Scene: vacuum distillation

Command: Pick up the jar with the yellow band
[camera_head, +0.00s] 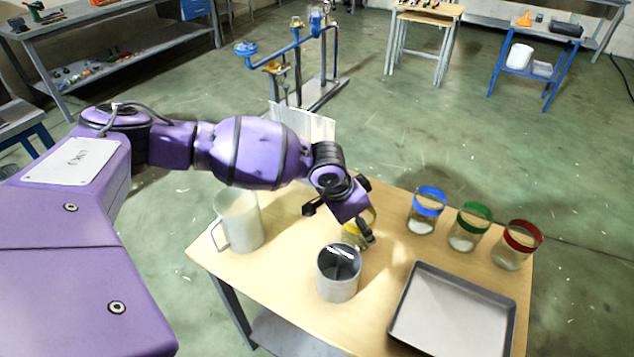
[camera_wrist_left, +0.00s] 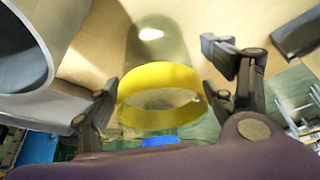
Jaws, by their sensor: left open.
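The jar with the yellow band (camera_head: 352,232) stands on the wooden table, mostly hidden behind my left gripper in the head view. In the left wrist view its yellow band (camera_wrist_left: 160,92) and clear glass show between the two fingers. My left gripper (camera_head: 338,222) is open, with one finger on each side of the jar. A gap shows between the jar and the right finger in the wrist view; whether the left finger touches the jar I cannot tell. My right gripper is not in view.
A grey metal cup (camera_head: 338,273) stands close in front of the jar. A white pitcher (camera_head: 238,222) is to the left. Jars with blue (camera_head: 427,208), green (camera_head: 468,228) and red bands (camera_head: 516,245) stand to the right. A metal tray (camera_head: 452,315) lies at front right.

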